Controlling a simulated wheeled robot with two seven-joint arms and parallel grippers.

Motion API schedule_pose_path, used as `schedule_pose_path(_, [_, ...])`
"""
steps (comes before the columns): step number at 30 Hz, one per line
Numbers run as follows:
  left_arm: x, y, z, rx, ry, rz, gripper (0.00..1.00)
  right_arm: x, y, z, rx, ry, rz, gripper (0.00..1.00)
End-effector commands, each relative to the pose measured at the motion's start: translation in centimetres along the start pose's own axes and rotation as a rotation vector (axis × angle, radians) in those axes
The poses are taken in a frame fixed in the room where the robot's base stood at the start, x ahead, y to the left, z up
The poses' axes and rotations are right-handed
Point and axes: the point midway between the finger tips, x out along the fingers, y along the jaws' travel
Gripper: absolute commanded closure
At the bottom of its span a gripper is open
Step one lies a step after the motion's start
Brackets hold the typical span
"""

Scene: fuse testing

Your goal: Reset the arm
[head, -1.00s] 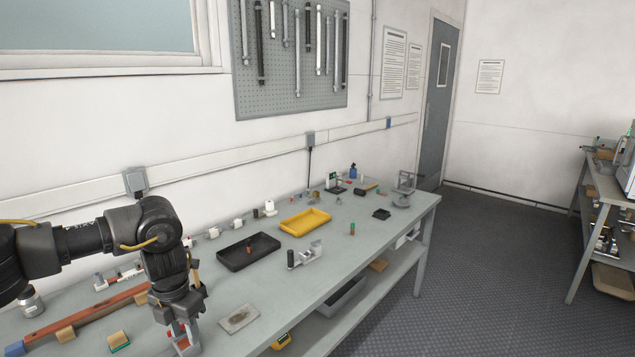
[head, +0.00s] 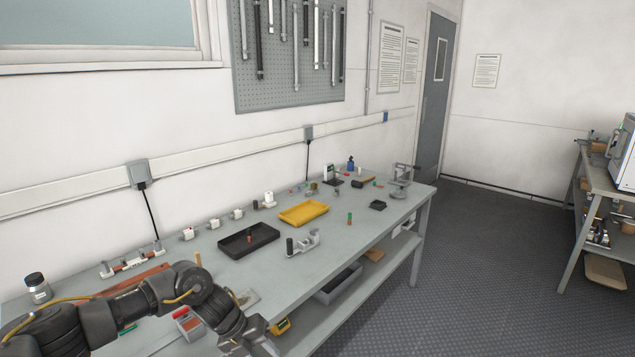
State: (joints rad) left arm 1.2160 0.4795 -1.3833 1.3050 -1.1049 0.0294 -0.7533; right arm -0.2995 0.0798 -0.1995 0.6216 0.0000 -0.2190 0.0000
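My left arm comes in from the lower left of the head view, and its wrist hangs low over the front edge of the grey workbench (head: 335,236). My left gripper (head: 258,347) shows only in part at the bottom edge, and its fingertips are cut off. I cannot tell whether it is open or holds anything. My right gripper is not in view. A black tray (head: 262,240) holds a small reddish fuse-like piece (head: 249,236). A yellow tray (head: 304,213) stands behind it. A grey metal fixture (head: 303,243) stands to the right of the black tray.
A red and grey block (head: 187,322) stands beside my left arm. A dark jar (head: 38,288) is at the far left. A small green and red cylinder (head: 349,218) stands on the clear right part. A second bench (head: 605,180) is at the far right.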

Motion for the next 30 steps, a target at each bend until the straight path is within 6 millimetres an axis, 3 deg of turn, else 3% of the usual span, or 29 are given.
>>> schedule_pose_path(1, [3.0,-0.4,-0.6,-0.097,0.002,-0.068,0.64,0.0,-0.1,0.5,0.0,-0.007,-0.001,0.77])
schedule_pose_path(4, [8.3,-0.9,-0.9,-0.359,-0.022,-0.216,0.64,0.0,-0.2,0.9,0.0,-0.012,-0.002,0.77])
schedule_pose_path(7, [13.4,0.6,-1.6,-0.669,-0.049,-0.338,0.64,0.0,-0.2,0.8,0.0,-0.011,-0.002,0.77])
schedule_pose_path(11, [20.0,6.0,-4.2,-1.118,-0.096,-0.433,0.64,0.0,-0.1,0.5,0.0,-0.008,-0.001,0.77])
schedule_pose_path(14, [24.1,11.3,-7.6,-1.425,-0.145,-0.452,0.64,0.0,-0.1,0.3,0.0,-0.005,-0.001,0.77])
schedule_pose_path(17, [27.4,16.7,-12.1,-1.684,-0.201,-0.437,0.64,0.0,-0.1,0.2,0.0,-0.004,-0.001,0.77])
schedule_pose_path(21, [30.6,23.6,-19.6,-1.991,-0.289,-0.381,0.64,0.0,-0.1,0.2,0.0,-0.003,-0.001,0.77])
schedule_pose_path(25, [32.6,29.3,-27.6,-2.233,-0.385,-0.302,0.64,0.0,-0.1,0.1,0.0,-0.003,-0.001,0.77])
schedule_pose_path(30, [33.5,35.2,-38.5,-2.489,-0.524,-0.175,0.64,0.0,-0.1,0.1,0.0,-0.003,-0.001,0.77])
